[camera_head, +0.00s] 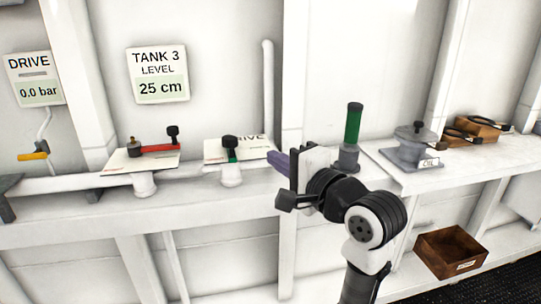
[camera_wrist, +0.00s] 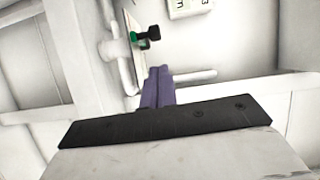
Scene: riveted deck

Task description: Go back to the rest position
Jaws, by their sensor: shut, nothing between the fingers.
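My gripper (camera_head: 278,163) shows in the head view with its purple fingers pointing left, in front of the ledge and to the right of the green-handled valve (camera_head: 232,155). In the wrist view my gripper (camera_wrist: 158,80) has its two purple fingers together, with nothing between them. The green-handled valve also shows in the wrist view (camera_wrist: 146,38), beyond the fingertips. The fingers appear apart from it.
A red-handled valve (camera_head: 155,148) is on the pipe at left, with a yellow lever (camera_head: 33,156) further left. A green upright handle (camera_head: 353,123) stands close behind my arm. A grey oil can (camera_head: 415,148) and wooden box (camera_head: 472,130) are on the right shelf; a brown crate (camera_head: 450,252) sits lower.

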